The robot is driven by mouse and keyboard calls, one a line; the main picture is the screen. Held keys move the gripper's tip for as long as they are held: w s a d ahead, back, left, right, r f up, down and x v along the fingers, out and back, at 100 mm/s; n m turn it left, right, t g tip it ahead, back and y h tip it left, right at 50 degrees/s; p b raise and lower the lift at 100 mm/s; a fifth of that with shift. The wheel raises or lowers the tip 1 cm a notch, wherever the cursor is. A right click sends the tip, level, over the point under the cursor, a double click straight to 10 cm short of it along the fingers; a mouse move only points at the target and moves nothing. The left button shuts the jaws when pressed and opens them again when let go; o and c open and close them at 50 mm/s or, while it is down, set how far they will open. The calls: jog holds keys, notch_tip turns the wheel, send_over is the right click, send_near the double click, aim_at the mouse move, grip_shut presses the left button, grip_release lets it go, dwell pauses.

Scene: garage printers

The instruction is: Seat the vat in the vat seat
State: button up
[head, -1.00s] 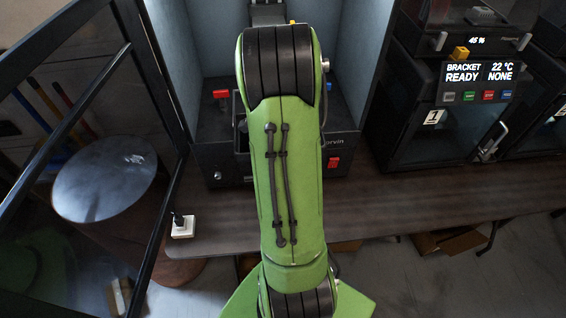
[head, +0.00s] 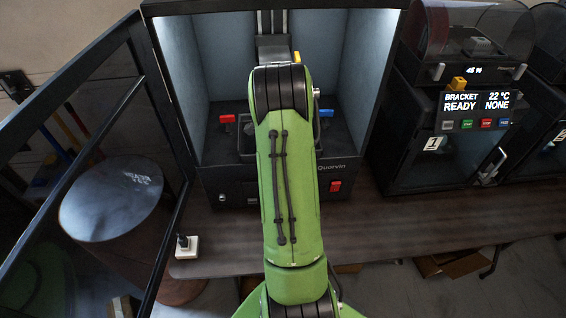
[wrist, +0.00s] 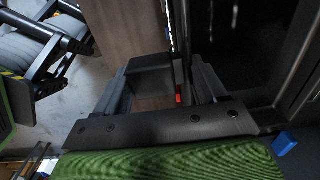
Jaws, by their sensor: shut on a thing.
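In the wrist view my gripper (wrist: 158,88) is shut on a dark, box-like part, which I take to be the vat (wrist: 152,76). Wood shows just below its dark edge. In the head view my arm hides the gripper. A dark-rimmed tray shape (head: 246,150) shows just left of my arm, inside the open printer; I cannot tell whether it is the vat or part of the vat seat. A red clamp (head: 227,119) and a blue clamp (head: 326,113) flank that area. Contact between vat and seat is hidden.
The printer's glass door (head: 85,150) stands open at the left. The printer (head: 230,185) sits on a wooden bench (head: 215,235). Another printer (head: 425,150) stands close on the right. A dark drum (head: 110,200) is beyond the door glass.

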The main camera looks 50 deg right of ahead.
jog(key=shift+w+d+r+p, duration=0.1)
jog(key=shift+w+d+p, duration=0.65)
jog(key=shift+w+d, duration=0.45)
jog(key=shift+w+d+p, duration=0.75)
jog(key=shift+w+d, duration=0.25)
jog(key=shift+d, duration=0.35)
jog(key=shift+w+d, duration=0.2)
jog(key=shift+d, duration=0.05)
jog(key=shift+w+d, duration=0.1)
jog(key=shift+w, duration=0.05)
jog(key=shift+w+d, duration=0.2)
jog(key=shift+d, duration=0.05)
jog(key=shift+f+b, duration=0.7)
jog(key=shift+f, duration=0.05)
jog(key=o, duration=1.6)
jog(key=shift+s+a, duration=0.1)
